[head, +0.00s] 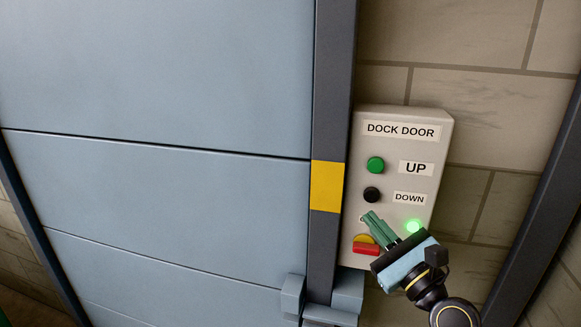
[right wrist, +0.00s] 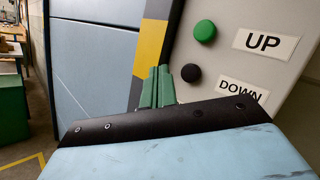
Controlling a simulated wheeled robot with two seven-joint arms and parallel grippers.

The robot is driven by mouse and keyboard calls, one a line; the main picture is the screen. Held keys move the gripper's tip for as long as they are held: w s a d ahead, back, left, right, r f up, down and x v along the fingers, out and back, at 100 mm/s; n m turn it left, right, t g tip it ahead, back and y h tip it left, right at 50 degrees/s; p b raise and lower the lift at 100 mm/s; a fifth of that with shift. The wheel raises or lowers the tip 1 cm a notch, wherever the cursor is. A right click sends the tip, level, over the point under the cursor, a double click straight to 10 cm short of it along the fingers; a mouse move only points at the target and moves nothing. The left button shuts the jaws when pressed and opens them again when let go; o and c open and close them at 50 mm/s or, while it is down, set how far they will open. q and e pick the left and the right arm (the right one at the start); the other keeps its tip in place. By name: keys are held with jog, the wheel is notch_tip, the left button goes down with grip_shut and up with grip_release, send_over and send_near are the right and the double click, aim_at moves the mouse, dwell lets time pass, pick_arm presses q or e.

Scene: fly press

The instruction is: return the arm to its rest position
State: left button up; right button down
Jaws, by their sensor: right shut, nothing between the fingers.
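My right gripper (head: 376,226) is in front of the lower part of a pale control box (head: 398,150) labelled DOCK DOOR. Its green fingers are shut together with nothing between them. The fingers also show in the right wrist view (right wrist: 158,88), pointing toward the box and the door frame. The box has a green UP button (head: 375,165) and a black DOWN button (head: 372,194), both above the fingertips. A lit green lamp (head: 414,226) shows just above the gripper body. A red and yellow control (head: 365,245) below the fingers is partly hidden. My left gripper is not in view.
A blue-grey panelled dock door (head: 160,200) fills the left. A dark door post (head: 331,100) with a yellow band (head: 327,186) stands between door and box. A green cabinet (right wrist: 12,108) stands far left in the right wrist view.

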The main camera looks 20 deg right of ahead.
jog(key=s+a+f+n+g+y, duration=0.1)
jog(key=s+a+f+n+g, duration=0.35)
jog(key=f+n, duration=0.3)
jog(key=s+a+f+n+g, duration=0.3)
jog(key=a+f+n+g, duration=0.15)
jog(key=f+n, duration=0.35)
jog(key=s+d+f+n+g+h, duration=0.1)
jog(key=s+f+n+g+h, duration=0.3)
jog(key=s+n, duration=0.35)
jog(key=s+d+f+n+g+h, duration=0.1)
jog(key=s+f+n+g, duration=0.3)
jog(key=s+f+n, duration=0.4)
jog(key=s+f+g+b, duration=0.1)
jog(key=s+f+b, duration=0.15)
jog(key=f, duration=1.25)
jog(key=s+f+g+b, duration=0.1)
jog(key=f+b, duration=0.2)
jog(key=f, duration=1.2)
jog(key=s+d+f+g+b, duration=0.1)
jog(key=s+d+f+b, duration=0.2)
jog(key=s+f, duration=1.2)
jog(key=shift+s+f, duration=0.3)
jog(key=shift+f, duration=0.55)
